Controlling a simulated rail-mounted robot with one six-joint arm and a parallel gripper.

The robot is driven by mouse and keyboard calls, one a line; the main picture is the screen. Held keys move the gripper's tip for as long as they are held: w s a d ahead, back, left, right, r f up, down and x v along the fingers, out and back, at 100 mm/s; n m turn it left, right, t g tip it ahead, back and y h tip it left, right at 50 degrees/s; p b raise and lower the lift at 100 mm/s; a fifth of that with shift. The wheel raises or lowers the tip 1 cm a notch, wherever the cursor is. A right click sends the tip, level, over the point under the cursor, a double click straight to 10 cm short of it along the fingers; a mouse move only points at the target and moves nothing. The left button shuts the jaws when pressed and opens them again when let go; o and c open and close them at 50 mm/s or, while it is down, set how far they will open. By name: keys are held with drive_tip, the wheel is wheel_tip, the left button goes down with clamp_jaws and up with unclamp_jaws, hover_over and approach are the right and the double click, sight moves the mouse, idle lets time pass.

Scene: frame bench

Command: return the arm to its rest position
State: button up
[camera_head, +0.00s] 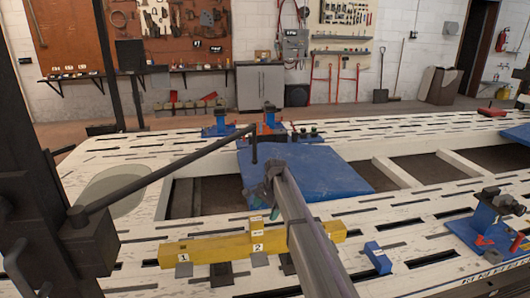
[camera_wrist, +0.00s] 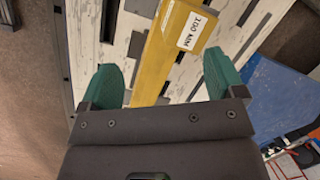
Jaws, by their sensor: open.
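My gripper (camera_wrist: 160,78) shows in the wrist view with its two green fingers wide apart. Nothing is held between them. A yellow bar (camera_wrist: 180,32) with a "100 MM" label lies beyond the fingers, across the gap as seen from the wrist. In the head view, a yellow bar (camera_head: 210,249) with tags 1 and 2 lies on the white slotted bench (camera_head: 130,228). A grey metallic beam (camera_head: 305,225) crosses in front of it; I cannot tell whether it is part of my arm.
A dark post with a boom (camera_head: 165,175) stands at left and reaches over the bench. A blue plate (camera_head: 310,170) lies in the middle. A blue clamp stand (camera_head: 490,220) is at right, with a small blue block (camera_head: 378,257) nearer the bar. Bench openings (camera_head: 415,166) show at right.

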drive_tip(key=s+d+n+h, duration=0.1)
drive_tip(key=s+d+n, duration=0.35)
drive_tip(key=s, duration=0.85)
drive_tip(key=s+d+n+h, duration=0.1)
drive_tip(key=s+d+n, duration=0.1)
drive_tip(key=s+d, duration=0.8)
drive_tip(key=s+d+n+h, duration=0.1)
drive_tip(key=s+d+n, duration=0.15)
drive_tip(key=s, duration=1.35)
wheel_tip(320, 180, up, 17)
drive_tip(key=p, duration=1.7)
drive_tip(key=shift+w+d+t, duration=0.2)
drive_tip(key=shift+w+t, duration=0.1)
drive_tip(key=shift+w, duration=0.1)
